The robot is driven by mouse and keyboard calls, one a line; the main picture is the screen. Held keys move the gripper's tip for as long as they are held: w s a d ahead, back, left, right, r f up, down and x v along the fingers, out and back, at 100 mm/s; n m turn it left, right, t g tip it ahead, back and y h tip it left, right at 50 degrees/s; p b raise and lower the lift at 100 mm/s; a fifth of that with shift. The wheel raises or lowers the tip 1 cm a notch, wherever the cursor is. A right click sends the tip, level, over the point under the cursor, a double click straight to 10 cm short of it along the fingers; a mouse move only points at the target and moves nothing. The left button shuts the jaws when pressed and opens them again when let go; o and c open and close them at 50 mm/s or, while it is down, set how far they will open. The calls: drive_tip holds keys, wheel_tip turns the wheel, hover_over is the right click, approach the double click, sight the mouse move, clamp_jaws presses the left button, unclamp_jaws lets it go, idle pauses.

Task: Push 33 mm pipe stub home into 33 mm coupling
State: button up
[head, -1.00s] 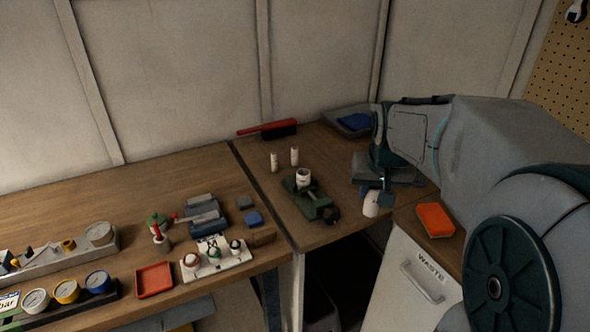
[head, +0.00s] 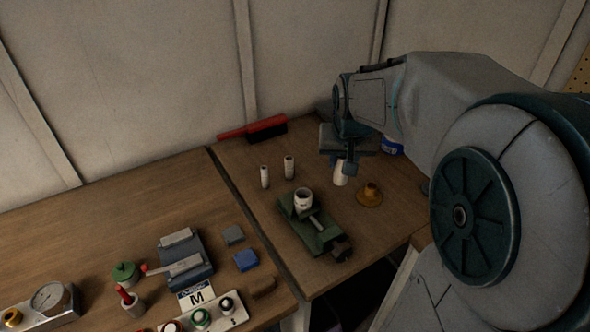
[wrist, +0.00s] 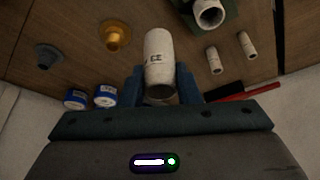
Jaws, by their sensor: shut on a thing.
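The white 33 mm pipe stub (head: 340,176) is held between the blue fingers of my gripper (head: 346,166), above the right-hand bench. In the wrist view the stub (wrist: 159,57) points away from the palm, with dark print on its side, between the fingers (wrist: 161,88). The white coupling (head: 303,196) stands open end up in a green vise (head: 318,232), left of and nearer the camera than the stub. In the wrist view the coupling (wrist: 209,14) shows its dark bore at the top edge. Stub and coupling are apart.
Two thinner white stubs (head: 265,177) (head: 289,167) stand left of the vise. A brass flanged part (head: 369,195) stands to its right. A red-handled brush (head: 253,130) lies at the back. Blue-labelled tins (wrist: 89,97) show in the wrist view.

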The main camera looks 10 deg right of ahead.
drive_tip(key=shift+w+a+f+p, duration=0.2)
drive_tip(key=shift+w+a+f, duration=0.5)
drive_tip(key=shift+a+f, duration=0.7)
drive_tip(key=shift+w+a+f+p, duration=0.15)
drive_tip(key=shift+w+a+f, duration=0.55)
drive_tip(key=shift+a+f, duration=0.7)
drive_tip(key=shift+w+a+f+p, duration=0.2)
drive_tip(key=shift+w+a+f, duration=0.65)
drive_tip(key=shift+f, duration=0.95)
drive_tip(key=shift+s+a, duration=0.1)
drive_tip(key=shift+s, duration=0.05)
drive_tip(key=shift+f, duration=0.1)
drive_tip(key=o, duration=0.9)
drive_tip(key=shift+o, duration=0.2)
